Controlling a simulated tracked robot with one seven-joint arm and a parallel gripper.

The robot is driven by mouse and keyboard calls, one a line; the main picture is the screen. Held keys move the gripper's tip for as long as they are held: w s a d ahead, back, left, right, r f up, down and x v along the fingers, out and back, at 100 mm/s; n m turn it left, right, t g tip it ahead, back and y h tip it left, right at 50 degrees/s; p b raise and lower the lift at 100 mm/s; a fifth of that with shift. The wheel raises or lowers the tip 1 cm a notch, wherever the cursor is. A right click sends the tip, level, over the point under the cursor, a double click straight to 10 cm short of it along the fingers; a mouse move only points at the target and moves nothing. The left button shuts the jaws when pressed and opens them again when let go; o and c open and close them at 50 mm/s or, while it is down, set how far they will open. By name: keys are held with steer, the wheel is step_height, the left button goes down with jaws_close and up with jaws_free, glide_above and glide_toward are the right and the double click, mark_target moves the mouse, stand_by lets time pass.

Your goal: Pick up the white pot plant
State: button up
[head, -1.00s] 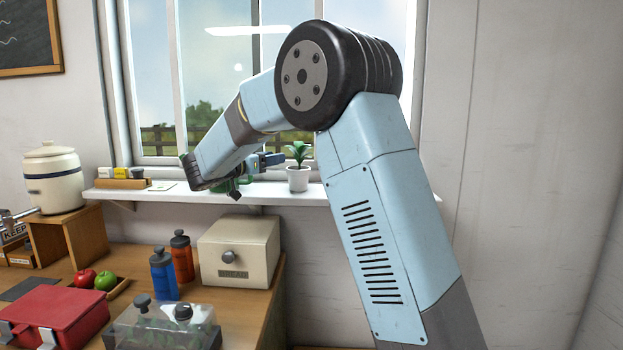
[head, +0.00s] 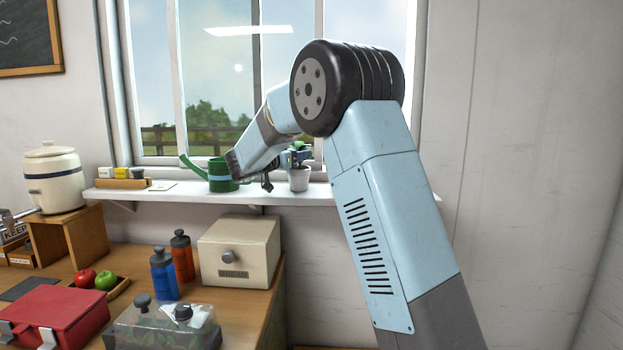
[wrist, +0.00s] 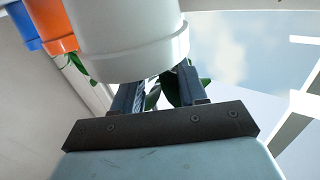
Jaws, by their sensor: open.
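The white pot plant (head: 298,182) stands upright on the window shelf, its green leaves partly covered by my gripper in the head view. My gripper (head: 296,158) is at leaf height, just above the pot's rim. In the wrist view the white pot (wrist: 132,38) fills the upper middle, appearing upside down. The two dark blue fingers of my gripper (wrist: 158,88) are apart, with green leaves showing between and beside them. The pot's rim hides the fingertips, so I cannot tell whether they touch the plant.
A green watering can (head: 218,178) stands on the shelf (head: 195,193) left of the plant, partly behind my arm. Several small items sit at the shelf's left end. A bread bin (head: 240,250) and blue and orange bottles stand on the counter below. The window is behind.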

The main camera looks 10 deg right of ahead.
steer(key=shift+w+d, duration=0.15)
steer(key=shift+d, duration=0.05)
jaws_close()
steer(key=shift+r, duration=0.1)
stand_by(0.5)
